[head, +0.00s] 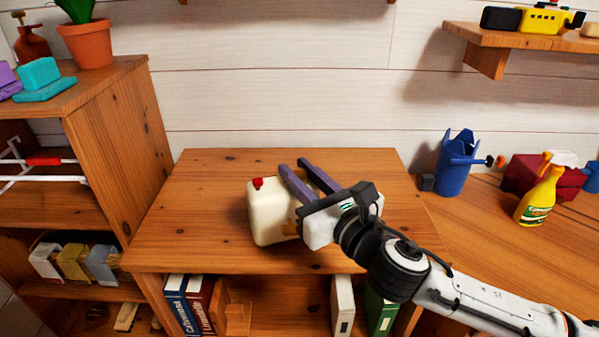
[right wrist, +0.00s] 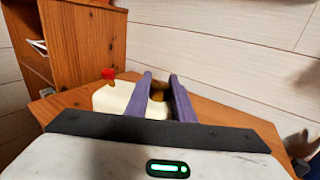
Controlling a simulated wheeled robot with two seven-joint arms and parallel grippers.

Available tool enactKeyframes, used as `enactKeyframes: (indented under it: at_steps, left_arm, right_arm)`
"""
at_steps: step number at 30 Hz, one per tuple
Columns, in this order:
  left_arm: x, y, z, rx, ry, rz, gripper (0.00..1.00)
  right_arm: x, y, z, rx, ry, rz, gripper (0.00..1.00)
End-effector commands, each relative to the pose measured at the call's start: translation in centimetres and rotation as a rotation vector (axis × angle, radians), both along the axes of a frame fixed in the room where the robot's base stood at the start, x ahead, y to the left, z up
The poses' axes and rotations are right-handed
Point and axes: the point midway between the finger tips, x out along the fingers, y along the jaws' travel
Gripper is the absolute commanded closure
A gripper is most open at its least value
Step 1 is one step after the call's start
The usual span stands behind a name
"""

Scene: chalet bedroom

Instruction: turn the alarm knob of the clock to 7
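The clock (head: 265,215) is a cream, rounded box standing on the wooden cabinet top, with a small red button (head: 258,183) on its top. My right gripper (head: 303,164) reaches in from the right, its two purple fingers open and apart, beside and partly over the clock. In the right wrist view, the clock (right wrist: 115,98) lies beyond the fingers (right wrist: 160,75), and a golden-brown part of it shows in the gap between them. I cannot tell whether the fingers touch it. The dial and its numbers are not readable. My left gripper is not in view.
The cabinet top (head: 205,200) is otherwise clear. A taller wooden shelf (head: 120,130) with a potted plant (head: 85,42) stands left. To the right are a blue watering can (head: 455,165) and a yellow spray bottle (head: 538,197). A wall shelf (head: 520,38) hangs upper right.

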Motion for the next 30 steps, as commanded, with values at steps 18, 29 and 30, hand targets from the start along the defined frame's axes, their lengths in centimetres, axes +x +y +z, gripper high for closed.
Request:
enactKeyframes:
  at_steps: [18,29,30]
  left_arm:
    - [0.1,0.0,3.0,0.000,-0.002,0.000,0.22]
    - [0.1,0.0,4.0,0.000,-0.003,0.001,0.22]
    - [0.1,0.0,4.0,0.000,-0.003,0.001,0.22]
  right_arm:
    - [-0.2,0.3,0.3,0.004,0.007,-0.264,1.00]
    - [-0.1,0.2,0.0,0.004,0.004,-0.562,1.00]
    - [-0.1,0.2,0.0,0.003,0.003,-0.590,1.00]
